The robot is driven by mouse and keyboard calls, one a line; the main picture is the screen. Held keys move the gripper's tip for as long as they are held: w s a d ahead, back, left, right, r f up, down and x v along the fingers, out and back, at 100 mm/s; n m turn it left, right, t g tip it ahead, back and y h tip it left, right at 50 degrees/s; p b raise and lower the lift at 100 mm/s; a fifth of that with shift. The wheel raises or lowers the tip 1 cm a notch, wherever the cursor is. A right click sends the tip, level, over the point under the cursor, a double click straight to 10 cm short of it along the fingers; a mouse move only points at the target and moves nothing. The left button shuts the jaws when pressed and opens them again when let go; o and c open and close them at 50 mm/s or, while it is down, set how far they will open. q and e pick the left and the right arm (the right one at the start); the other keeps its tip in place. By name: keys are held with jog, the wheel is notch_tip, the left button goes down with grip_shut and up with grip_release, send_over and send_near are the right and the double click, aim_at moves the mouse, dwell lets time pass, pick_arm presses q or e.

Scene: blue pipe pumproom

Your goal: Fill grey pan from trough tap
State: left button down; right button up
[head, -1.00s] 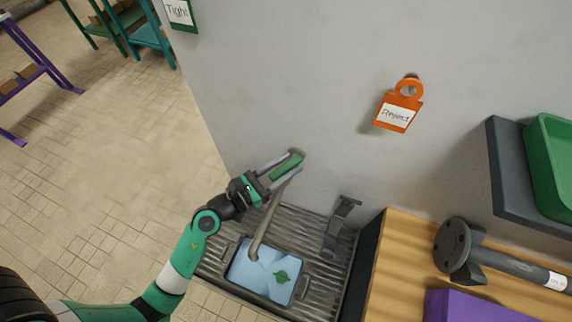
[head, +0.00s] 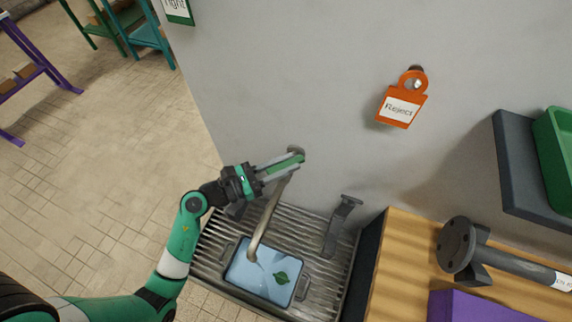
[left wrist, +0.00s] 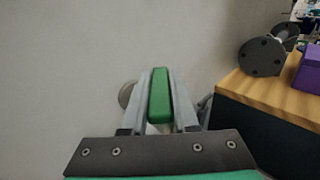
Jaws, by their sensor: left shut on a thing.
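The grey pan (head: 301,287) sits level in the ribbed metal trough (head: 325,268). Its inside looks pale blue, like water, with a green leaf mark showing; I cannot tell the level. The tap's bent spout (head: 266,222) comes down from the wall and ends over the pan. My left gripper (head: 288,162) is shut on the tap's green handle (head: 297,158). In the left wrist view the green handle (left wrist: 159,95) lies between the two fingers, with the tap's round wall mount (left wrist: 126,94) behind. My right gripper is out of view.
A grey bracket (head: 342,222) stands at the trough's back right. A wooden bench (head: 400,265) to the right holds a flanged pipe (head: 458,248) and a purple block (head: 480,306). An orange Reject tag (head: 401,104) hangs on the wall.

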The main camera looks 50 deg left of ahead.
pick_arm(q)
jog(key=shift+a+f+m+g+h+b, duration=0.15)
jog(key=shift+m+g+h+b, duration=0.35)
jog(key=shift+m+h, duration=0.55)
jog(key=m+g+h+b, duration=0.3)
jog(key=h+b, duration=0.1)
jog(key=b, duration=0.1)
jog(key=m+g+h+b, duration=0.4)
jog(key=b, duration=0.1)
jog(key=shift+f+h, duration=0.2)
jog(key=shift+h, duration=0.15)
jog(key=shift+r+m+g+h+b, duration=0.25)
jog(key=shift+m+g+h+b, duration=0.25)
jog(key=shift+g+b, duration=0.45)
jog(key=shift+s, duration=0.1)
jog(key=c, duration=0.7)
grip_release()
